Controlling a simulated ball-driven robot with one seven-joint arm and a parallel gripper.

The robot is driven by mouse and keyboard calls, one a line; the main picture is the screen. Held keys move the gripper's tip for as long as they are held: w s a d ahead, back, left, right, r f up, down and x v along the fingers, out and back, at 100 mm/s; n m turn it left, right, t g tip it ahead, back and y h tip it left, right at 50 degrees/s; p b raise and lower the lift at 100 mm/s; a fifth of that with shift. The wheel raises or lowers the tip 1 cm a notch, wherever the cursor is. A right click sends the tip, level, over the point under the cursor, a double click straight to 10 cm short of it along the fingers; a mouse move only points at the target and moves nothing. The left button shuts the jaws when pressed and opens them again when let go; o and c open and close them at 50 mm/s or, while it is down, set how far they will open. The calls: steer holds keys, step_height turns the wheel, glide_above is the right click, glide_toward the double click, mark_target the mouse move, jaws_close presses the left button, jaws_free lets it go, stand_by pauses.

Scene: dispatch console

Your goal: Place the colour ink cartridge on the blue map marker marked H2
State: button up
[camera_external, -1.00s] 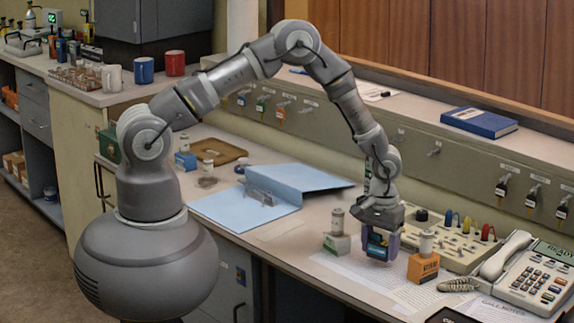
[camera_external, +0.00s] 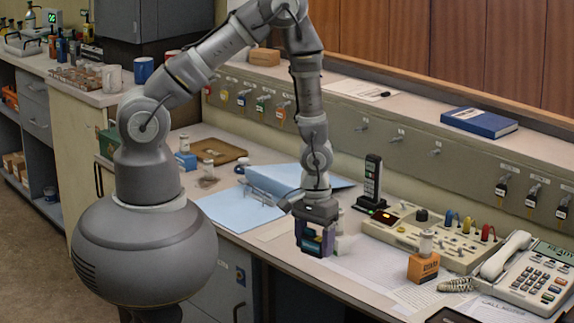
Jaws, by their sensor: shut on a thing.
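My gripper (camera_external: 314,228) is shut on the colour ink cartridge (camera_external: 311,243), a dark block with teal and green on its face. It hangs above the desk near the front edge, right of the open blue folder. A small blue block (camera_external: 187,162) with a pale cylinder on top stands at the back left of the desk, beside a brown board; it may be the blue map marker, but no H2 can be read on it. The gripper is well to the right of it and apart from it.
A pale green block (camera_external: 343,244) with a cylinder stands partly hidden just behind the cartridge. The blue folder (camera_external: 240,208) lies left. A black handset (camera_external: 372,182), switch panel (camera_external: 440,238) and telephone (camera_external: 520,270) stand behind and right.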

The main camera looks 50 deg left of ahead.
mark_target(315, 230)
steer(key=shift+r, duration=0.1)
